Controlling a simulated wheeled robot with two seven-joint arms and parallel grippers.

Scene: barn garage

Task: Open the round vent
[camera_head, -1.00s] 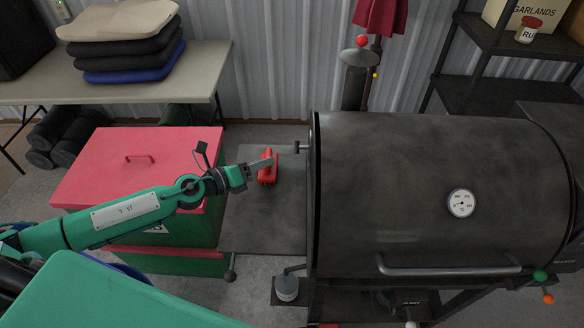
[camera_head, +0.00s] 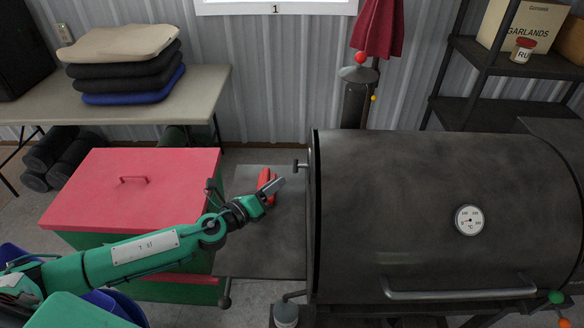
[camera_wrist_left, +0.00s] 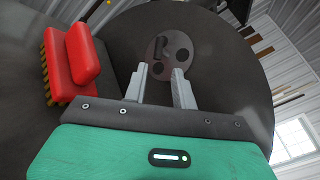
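The round vent (camera_wrist_left: 170,57) is a grey disc with dark holes and a small handle, on the round end wall of the black barrel grill (camera_head: 400,210). In the head view its face is hidden and only a small knob (camera_head: 301,166) sticks out from the grill's left end. My left gripper (camera_head: 279,186) is left of that knob and slightly below it in the picture, apart from it. In the left wrist view my left gripper (camera_wrist_left: 162,82) has its two fingers spread and empty, pointing at the vent. My right gripper is in neither view.
A red brush (camera_head: 266,187) lies on the grill's grey side shelf (camera_head: 262,245), close to my left gripper. A red-lidded green chest (camera_head: 135,190) stands left of the shelf. A thermometer (camera_head: 469,220) is on the lid.

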